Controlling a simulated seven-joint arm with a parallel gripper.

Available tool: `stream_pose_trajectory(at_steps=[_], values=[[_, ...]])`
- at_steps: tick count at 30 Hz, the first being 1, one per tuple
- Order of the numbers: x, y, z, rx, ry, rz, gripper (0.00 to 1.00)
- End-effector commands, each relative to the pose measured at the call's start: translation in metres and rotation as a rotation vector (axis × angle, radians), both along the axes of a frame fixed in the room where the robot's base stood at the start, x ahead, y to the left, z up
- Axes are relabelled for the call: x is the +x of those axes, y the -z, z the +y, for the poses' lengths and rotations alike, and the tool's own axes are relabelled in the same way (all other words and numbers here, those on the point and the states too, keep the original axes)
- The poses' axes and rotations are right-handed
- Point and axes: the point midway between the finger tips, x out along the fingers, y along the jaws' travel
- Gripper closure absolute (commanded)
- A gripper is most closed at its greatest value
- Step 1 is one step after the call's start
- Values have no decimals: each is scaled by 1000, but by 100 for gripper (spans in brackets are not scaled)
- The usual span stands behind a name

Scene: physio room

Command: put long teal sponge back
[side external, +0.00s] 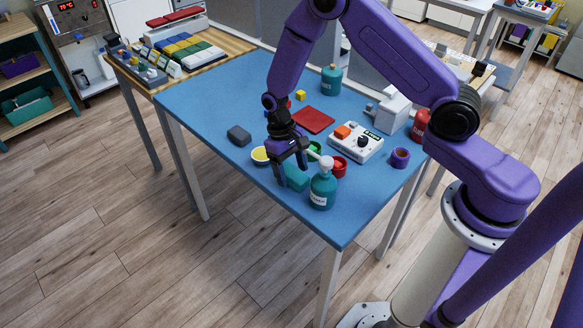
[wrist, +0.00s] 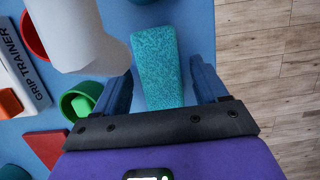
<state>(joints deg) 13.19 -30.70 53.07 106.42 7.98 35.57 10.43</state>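The long teal sponge (side external: 298,178) lies near the front edge of the blue table, partly hidden by my gripper in the side view. In the wrist view the teal speckled sponge (wrist: 157,65) lies lengthwise between my two fingers. My gripper (side external: 289,168) points down over the sponge. In the wrist view my gripper (wrist: 163,85) is open, one finger on each side of the sponge, with a small gap showing on both sides. I cannot tell exactly how high the fingers are above the table.
A teal pump bottle (side external: 322,188) with a white top stands close beside the sponge. Coloured blocks (side external: 185,48) sit on a wooden surface (side external: 228,44) behind.

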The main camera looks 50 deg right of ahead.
Motion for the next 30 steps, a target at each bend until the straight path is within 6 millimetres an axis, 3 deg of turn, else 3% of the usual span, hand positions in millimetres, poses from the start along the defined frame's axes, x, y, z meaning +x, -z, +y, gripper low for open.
stream_pose_trajectory(at_steps=[8, 13, 24, 30], values=[[0, -1, 0, 0, 0, 0, 28], [3, -11, 0, 0, 0, -2, 28], [22, -80, 0, 1, 0, -6, 28], [30, -107, 0, 1, 0, -3, 28]])
